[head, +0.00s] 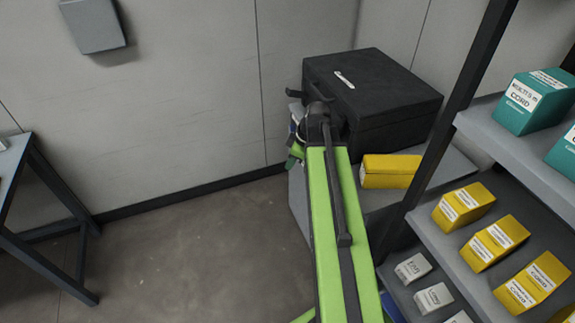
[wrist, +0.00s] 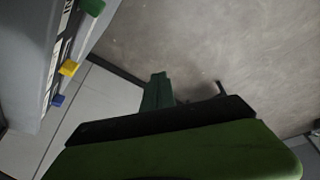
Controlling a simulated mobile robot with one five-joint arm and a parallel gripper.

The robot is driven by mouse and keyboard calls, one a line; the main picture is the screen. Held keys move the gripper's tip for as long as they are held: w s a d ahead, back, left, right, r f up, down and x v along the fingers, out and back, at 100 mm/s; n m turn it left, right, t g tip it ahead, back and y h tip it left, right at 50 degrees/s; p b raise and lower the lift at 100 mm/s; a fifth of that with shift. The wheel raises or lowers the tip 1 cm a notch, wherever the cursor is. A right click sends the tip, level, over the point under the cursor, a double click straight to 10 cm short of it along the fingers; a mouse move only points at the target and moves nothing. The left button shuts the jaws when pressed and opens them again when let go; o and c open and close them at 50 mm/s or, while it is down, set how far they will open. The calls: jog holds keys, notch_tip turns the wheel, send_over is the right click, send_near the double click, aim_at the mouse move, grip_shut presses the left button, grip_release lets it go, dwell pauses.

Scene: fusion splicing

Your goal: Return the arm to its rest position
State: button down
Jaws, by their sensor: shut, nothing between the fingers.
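My green arm reaches from the bottom of the head view up toward the back corner. My gripper (head: 293,160) is at its far end, beside the left side of a black case, partly hidden by the dark wrist. It is shut and empty. In the wrist view, a green finger part of the gripper (wrist: 157,92) points out over the bare floor, behind a dark bar and a green surface of my own.
The black case (head: 385,105) and a yellow box (head: 388,171) sit on a grey surface close to my arm. A shelf (head: 480,128) with teal, yellow and white boxes stands on the right. A dark-legged table (head: 45,265) is at left. Open floor (head: 190,260) lies between.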

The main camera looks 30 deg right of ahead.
jog(key=r+p, duration=0.1)
jog(key=r, duration=0.1)
jog(key=d+r+p, duration=0.1)
jog(key=shift+d+r, duration=0.1)
jog(key=shift+r, duration=0.25)
